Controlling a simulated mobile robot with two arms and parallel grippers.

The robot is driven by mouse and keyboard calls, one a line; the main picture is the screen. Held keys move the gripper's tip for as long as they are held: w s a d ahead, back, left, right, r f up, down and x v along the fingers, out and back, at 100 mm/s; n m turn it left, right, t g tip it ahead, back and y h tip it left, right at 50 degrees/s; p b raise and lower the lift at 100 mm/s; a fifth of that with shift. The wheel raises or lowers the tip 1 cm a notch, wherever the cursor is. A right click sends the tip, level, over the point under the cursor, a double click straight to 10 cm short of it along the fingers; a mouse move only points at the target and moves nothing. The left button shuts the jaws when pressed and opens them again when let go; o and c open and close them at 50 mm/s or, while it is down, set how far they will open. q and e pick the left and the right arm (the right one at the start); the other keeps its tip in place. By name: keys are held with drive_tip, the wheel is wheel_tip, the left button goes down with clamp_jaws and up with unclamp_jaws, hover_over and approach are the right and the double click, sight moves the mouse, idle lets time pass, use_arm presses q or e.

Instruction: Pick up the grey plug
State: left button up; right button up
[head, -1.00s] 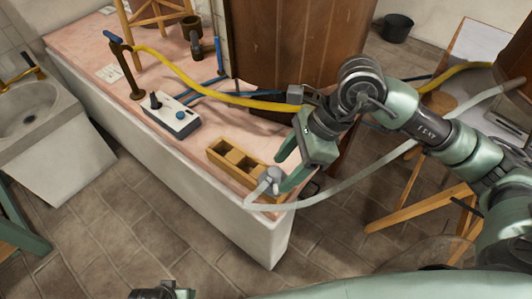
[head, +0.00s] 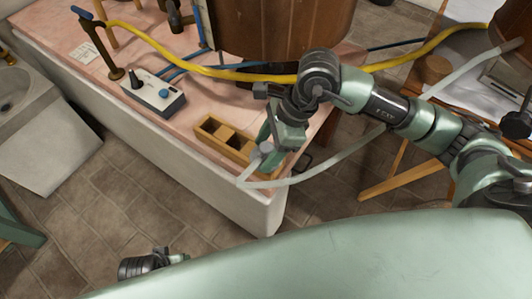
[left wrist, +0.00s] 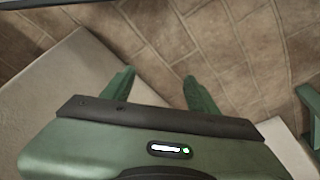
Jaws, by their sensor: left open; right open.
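The grey plug (head: 266,149) is a small rounded piece at the end of a pale translucent hose (head: 330,166), by the right end of a wooden tray on the pink-topped bench. My right gripper (head: 269,151) is open and pointing down at the plug, with its green fingers close around or beside it. Whether they touch the plug cannot be told. My left gripper (left wrist: 160,88) is open and empty above the tiled floor in the left wrist view. In the head view, part of my left arm shows at the bottom.
The wooden compartment tray (head: 222,138) stands at the bench's (head: 150,118) front edge. A yellow hose (head: 215,72) crosses behind, before a wooden barrel (head: 280,30). Tiled floor (head: 95,225) lies open in front.

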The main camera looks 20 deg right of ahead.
clamp_jaws()
drive_tip(key=shift+r, duration=0.1)
